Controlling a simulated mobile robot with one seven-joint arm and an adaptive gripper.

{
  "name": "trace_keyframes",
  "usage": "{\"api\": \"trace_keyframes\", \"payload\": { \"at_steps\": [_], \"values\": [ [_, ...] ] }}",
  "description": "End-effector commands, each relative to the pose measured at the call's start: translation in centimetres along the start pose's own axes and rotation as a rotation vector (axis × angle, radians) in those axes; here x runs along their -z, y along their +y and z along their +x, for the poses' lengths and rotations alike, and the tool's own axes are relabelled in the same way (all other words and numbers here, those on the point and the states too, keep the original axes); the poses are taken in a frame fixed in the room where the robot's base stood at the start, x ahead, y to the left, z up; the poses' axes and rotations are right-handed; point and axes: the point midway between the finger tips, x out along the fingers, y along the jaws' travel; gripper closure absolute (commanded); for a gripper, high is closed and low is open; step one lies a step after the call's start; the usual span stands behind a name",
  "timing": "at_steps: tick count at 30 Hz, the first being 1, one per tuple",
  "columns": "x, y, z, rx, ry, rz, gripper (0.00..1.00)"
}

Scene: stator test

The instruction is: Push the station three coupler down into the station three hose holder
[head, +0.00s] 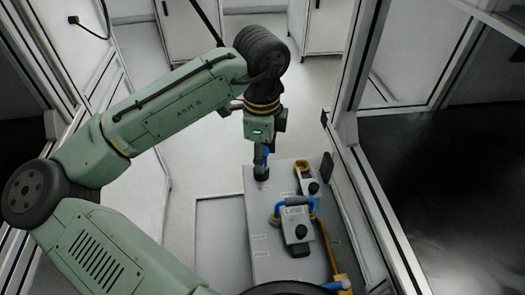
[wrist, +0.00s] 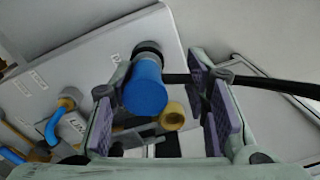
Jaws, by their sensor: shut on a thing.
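The blue cylindrical coupler (wrist: 146,92) is between the purple-padded fingers of my gripper (wrist: 165,112) in the wrist view, closer to the left pad. My gripper is shut on it. In the head view my gripper (head: 262,150) points down over the far left corner of the panel, with a bit of blue coupler (head: 267,154) showing. A dark round piece, apparently the hose holder (wrist: 149,47), is at the coupler's far end. It also shows below my gripper in the head view (head: 262,174). How deep the coupler sits in it is hidden.
The grey panel (head: 262,260) carries a block with a blue curved hose (head: 293,202) and a yellow-ringed fitting (head: 304,168) to the right. A yellow hose (head: 326,245) runs along its right side. A black cable (wrist: 265,86) crosses behind the right finger. A framed wall stands at right.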

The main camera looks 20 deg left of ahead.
Motion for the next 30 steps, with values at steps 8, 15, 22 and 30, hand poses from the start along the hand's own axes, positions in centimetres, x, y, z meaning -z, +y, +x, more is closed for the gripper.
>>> {"api": "trace_keyframes", "payload": {
  "at_steps": [8, 15, 22, 30],
  "values": [
    [0.0, 0.0, 0.2, 0.0, 0.0, 0.0, 0.48],
    [0.0, 0.0, 0.2, 0.0, 0.0, 0.0, 0.34],
    [0.0, 0.0, 0.2, 0.0, 0.0, 0.0, 0.34],
    [0.0, -0.1, -2.5, 0.003, 0.001, -0.001, 0.34]
  ]
}}
